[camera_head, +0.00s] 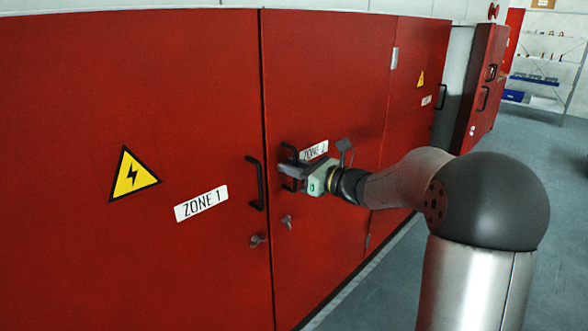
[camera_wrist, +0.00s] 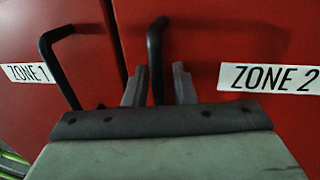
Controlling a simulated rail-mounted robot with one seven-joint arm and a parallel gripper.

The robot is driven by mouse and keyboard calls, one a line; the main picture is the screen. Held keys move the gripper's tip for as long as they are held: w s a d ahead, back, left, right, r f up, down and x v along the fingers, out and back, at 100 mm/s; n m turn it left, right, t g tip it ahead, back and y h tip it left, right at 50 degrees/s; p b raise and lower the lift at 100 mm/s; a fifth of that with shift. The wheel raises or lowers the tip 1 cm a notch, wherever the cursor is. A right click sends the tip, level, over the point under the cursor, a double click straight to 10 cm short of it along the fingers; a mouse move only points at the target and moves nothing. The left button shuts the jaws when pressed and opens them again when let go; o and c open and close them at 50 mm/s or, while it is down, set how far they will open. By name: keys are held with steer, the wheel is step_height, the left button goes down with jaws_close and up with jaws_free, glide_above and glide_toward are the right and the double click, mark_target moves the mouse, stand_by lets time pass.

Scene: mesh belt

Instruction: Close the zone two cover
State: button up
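The zone two cover (camera_head: 335,85) is a tall red door panel. It looks flush or nearly flush with the zone 1 panel on its left, with a thin dark seam between them. Its black bar handle (camera_wrist: 155,50) stands upright beside the white ZONE 2 label (camera_wrist: 268,78). My gripper (camera_wrist: 158,87) has its two fingers on either side of the handle, with a visible gap on the right side. In the head view my gripper (camera_head: 287,172) is at the handle and partly hides it and the label.
The zone 1 cover (camera_head: 110,70) has its own black handle (camera_head: 257,183), close to the left of my gripper. Small latches sit below both handles. A further red cover (camera_head: 485,90) stands swung out at the right. Open floor (camera_head: 545,160) and shelves (camera_head: 545,60) lie beyond.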

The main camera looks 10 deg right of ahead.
steer(key=shift+f, duration=0.2)
steer(key=shift+s+d, duration=0.15)
steer(key=b+v, duration=0.3)
steer(key=v, duration=1.4)
steer(key=shift+s, duration=0.1)
steer(key=s+a+f+n+g+h, duration=0.5)
steer(key=s+a+f+n+g, duration=0.5)
steer(key=s+a+f+n, duration=0.4)
steer(key=s+d+f+n+g+h, duration=0.1)
steer(key=s+d+f+n+h, duration=0.1)
steer(key=s+n, duration=0.4)
steer(key=s+d+f+n+h, duration=0.2)
steer(key=s+f+n+h, duration=0.2)
steer(key=s+n+h, duration=0.2)
steer(key=shift+f+n+g, duration=0.3)
steer(key=shift+n+g, duration=0.1)
